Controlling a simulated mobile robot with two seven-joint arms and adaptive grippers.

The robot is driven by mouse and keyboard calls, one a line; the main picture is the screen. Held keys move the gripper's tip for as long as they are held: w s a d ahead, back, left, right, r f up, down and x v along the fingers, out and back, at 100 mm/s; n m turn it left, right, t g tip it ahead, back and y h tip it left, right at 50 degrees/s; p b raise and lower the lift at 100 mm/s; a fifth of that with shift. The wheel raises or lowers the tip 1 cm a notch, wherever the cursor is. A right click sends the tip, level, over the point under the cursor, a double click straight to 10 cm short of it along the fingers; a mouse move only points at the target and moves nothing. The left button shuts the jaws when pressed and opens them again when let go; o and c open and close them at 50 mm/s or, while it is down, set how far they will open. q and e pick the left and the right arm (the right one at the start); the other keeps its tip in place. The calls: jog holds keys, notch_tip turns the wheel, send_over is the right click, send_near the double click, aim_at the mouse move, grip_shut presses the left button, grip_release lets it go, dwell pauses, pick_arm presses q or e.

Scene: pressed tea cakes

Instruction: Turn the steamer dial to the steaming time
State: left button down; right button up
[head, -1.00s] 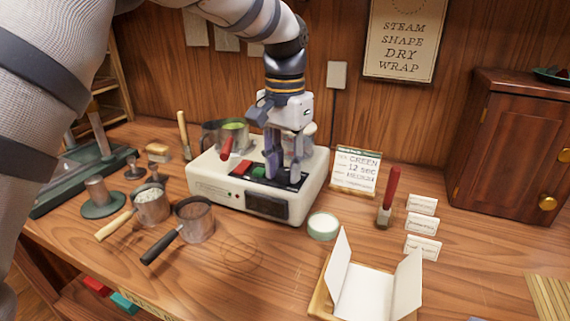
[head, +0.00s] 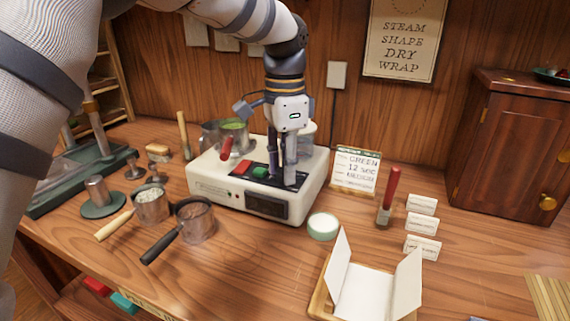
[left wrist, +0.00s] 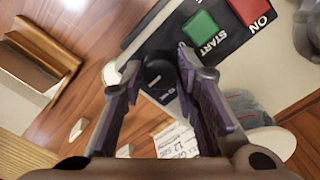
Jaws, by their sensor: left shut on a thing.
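The white steamer (head: 215,187) stands in the middle of the bench. Its black panel carries a red ON button (left wrist: 252,11) and a green START button (left wrist: 205,31). The round black dial (left wrist: 158,74) shows between my left fingertips in the left wrist view. My left gripper (head: 281,180) points down over the right end of the panel and is shut on the dial; in the head view its fingers hide the dial. My right gripper is not in view.
Pans with tea (head: 196,222) stand left and front of the steamer. A pan with green leaves (head: 235,137) is at its back.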

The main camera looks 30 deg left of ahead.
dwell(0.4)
pick_arm(q)
jog(key=c, duration=1.2)
grip_release()
notch_tip(320, 180, up, 8)
